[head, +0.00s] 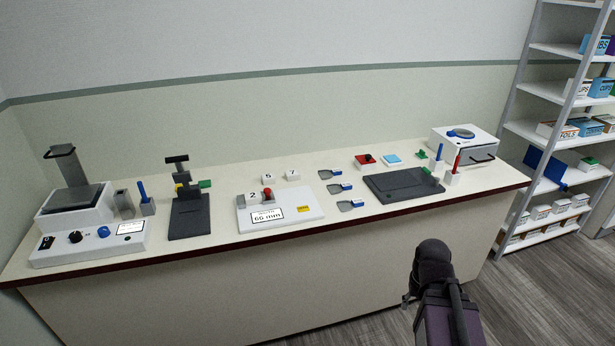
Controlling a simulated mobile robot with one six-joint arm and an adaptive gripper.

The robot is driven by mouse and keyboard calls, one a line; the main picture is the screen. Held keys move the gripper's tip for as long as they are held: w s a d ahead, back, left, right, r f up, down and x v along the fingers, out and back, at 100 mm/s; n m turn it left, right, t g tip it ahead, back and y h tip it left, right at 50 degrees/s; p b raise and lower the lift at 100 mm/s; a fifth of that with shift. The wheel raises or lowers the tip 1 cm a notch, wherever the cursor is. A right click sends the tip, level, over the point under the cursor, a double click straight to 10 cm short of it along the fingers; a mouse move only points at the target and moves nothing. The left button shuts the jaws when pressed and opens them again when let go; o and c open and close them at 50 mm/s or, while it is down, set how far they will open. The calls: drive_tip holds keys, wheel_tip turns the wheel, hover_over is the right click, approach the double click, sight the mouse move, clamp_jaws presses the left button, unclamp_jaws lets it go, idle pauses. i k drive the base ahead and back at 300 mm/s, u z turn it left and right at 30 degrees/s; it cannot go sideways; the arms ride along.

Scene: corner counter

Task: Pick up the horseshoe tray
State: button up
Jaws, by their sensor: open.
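My arm rises at the bottom right, in front of the counter. A small part of my gripper (408,299) shows at its left side, open and apart from the trays; the rest is hidden behind the arm.
A dark flat board (403,184) lies right of the trays. A white board (300,209) with a label is to their left. Red (365,159) and blue (392,159) blocks stand behind. A white box machine (465,142) is at the right end; a shelf (540,133) stands beyond.

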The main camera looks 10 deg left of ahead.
sight(325, 174)
drive_tip(key=u, duration=0.85)
drive_tip(key=i, duration=1.5)
drive_tip(key=z, duration=0.05)
